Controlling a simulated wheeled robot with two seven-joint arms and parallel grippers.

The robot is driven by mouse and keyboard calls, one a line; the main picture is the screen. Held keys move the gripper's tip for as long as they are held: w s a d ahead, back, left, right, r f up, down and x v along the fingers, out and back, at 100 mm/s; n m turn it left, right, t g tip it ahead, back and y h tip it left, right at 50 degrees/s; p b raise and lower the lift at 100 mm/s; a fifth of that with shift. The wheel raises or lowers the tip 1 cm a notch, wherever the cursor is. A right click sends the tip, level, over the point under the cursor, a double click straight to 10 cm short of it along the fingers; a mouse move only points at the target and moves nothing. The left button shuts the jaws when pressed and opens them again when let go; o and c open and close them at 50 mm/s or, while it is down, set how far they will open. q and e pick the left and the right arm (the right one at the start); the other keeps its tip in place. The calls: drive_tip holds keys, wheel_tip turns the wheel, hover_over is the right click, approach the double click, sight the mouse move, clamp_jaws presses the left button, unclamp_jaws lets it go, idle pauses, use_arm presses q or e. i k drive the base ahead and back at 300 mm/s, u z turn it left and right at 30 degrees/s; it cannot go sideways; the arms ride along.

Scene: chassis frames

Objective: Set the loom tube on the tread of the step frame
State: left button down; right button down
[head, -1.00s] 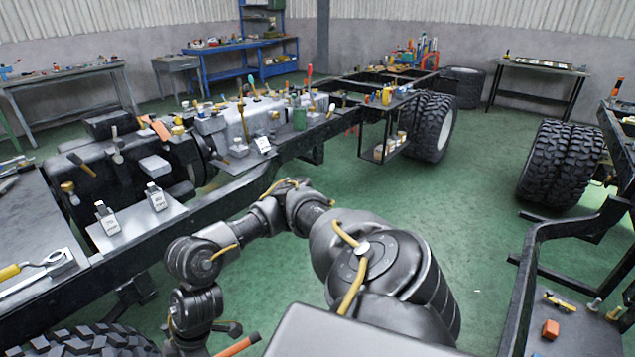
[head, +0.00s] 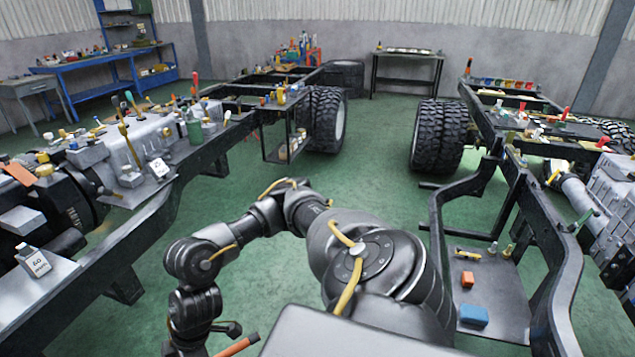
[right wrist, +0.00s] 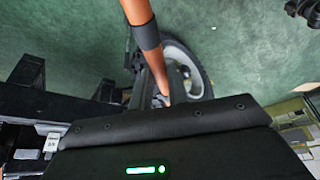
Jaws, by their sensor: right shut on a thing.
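The loom tube (head: 238,346) is an orange rod at the bottom of the head view, partly cut off by the picture edge. My right gripper (head: 214,340) is shut on it. In the right wrist view the orange tube (right wrist: 137,10) carries a dark band and points away over the floor; the gripper's housing hides its near end. A black frame hanging below the left chassis looks like the step frame (head: 264,140). Its low tread (head: 274,156) bears small items and is well beyond my gripper. My left gripper is not in view.
A long left chassis rail (head: 150,215) carries many tools and parts. At right, another black chassis (head: 560,290) has a low plate with an orange cube (head: 467,279) and a blue block (head: 474,315). Tyres (head: 440,137) stand beyond. Green floor (head: 375,185) between the chassis is clear.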

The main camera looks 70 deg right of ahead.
sight(498, 290)
drive_tip(key=z, duration=1.1)
drive_tip(key=i, duration=1)
drive_tip(key=z, duration=1.35)
drive_tip(key=i, duration=1.95)
drive_tip(key=z, duration=1.2)
drive_tip(key=i, duration=1.45)
drive_tip(key=z, duration=1.6)
drive_tip(key=i, duration=0.2)
